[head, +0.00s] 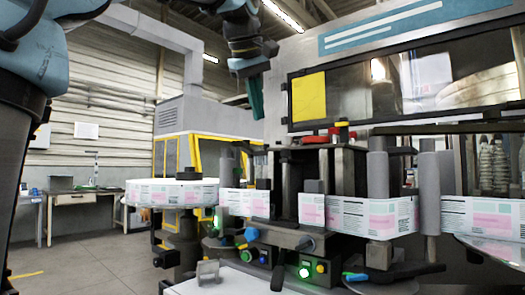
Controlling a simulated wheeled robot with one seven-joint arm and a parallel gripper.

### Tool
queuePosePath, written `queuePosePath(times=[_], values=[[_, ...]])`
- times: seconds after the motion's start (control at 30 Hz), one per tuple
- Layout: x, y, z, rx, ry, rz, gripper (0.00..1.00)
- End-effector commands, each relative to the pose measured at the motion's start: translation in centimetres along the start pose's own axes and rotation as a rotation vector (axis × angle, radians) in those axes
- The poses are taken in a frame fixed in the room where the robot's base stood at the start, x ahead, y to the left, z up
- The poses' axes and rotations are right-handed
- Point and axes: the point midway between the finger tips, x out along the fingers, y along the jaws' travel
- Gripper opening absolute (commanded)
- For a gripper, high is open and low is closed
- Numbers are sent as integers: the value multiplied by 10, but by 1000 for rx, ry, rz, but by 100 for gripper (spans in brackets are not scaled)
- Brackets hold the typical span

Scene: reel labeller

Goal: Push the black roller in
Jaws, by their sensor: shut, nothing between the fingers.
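The labeller (300,170) stands at the centre right, with a printed label web (345,215) running around its upright rollers. A smaller dark upright cylinder (262,184) stands further left. I cannot tell for certain which of them is the black roller. My gripper (256,105) hangs at the upper middle with its green fingers shut and empty. It is above and left of the rollers and appears apart from them.
A lighter grey roller (428,190) stands at the right. A label reel (172,192) sits at the left. Green-lit controls (304,271) and a black handle (278,277) face me low down. A glazed panel (400,85) fills the upper right. Open floor (90,262) lies left.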

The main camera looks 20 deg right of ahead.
Motion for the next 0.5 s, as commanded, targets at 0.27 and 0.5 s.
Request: queuePosePath(times=[0.27, 0.5], values=[[37, 0, 0, -1, -3, -4, 0], [87, 0, 0, -1, -3, -4, 0]])
